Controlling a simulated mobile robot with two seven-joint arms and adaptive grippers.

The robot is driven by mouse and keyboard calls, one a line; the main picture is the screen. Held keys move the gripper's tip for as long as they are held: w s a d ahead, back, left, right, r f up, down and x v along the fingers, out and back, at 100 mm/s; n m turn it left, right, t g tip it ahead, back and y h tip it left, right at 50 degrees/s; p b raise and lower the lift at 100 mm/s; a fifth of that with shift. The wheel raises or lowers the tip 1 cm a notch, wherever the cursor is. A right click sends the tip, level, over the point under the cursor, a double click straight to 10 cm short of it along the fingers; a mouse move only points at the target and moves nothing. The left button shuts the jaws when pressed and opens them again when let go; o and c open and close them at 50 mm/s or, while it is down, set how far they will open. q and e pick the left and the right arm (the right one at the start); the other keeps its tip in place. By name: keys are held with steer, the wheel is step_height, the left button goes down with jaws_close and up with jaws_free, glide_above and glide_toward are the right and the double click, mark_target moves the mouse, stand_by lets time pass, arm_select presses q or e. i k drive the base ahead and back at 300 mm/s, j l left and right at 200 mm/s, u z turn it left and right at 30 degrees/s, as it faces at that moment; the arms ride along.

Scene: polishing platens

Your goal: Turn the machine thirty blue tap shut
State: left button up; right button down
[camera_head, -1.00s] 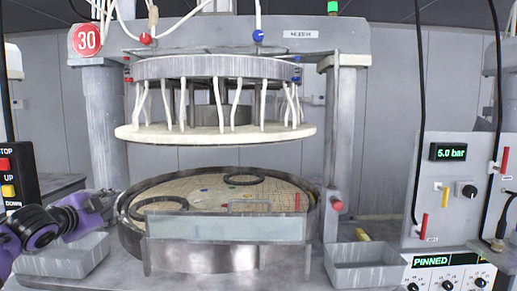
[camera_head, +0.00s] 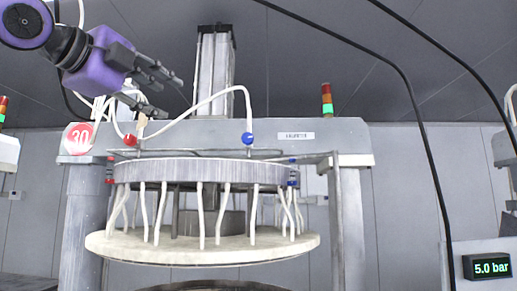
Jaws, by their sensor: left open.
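The machine with the round red "30" sign (camera_head: 79,138) fills the middle of the view. A blue tap (camera_head: 248,139) sits on the front of its crossbeam, with a white hose rising from it. Its handle angle is too small to read. My left gripper (camera_head: 172,101) is open and empty, in the upper left, above and to the left of the blue tap and apart from it. A red tap (camera_head: 130,140) sits on the crossbeam just below the gripper. My right gripper is out of view.
White hoses (camera_head: 205,100) arch over the crossbeam between my left gripper and the blue tap. Small blue fittings (camera_head: 293,177) sit lower on the right. A round upper platen (camera_head: 200,247) hangs below. Black cables (camera_head: 420,110) hang at the right.

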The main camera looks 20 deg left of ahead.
mark_target(248, 138)
steer(key=i+l, duration=0.1)
steer(key=i, duration=0.4)
steer(key=i+l, duration=0.15)
steer(key=i, duration=0.4)
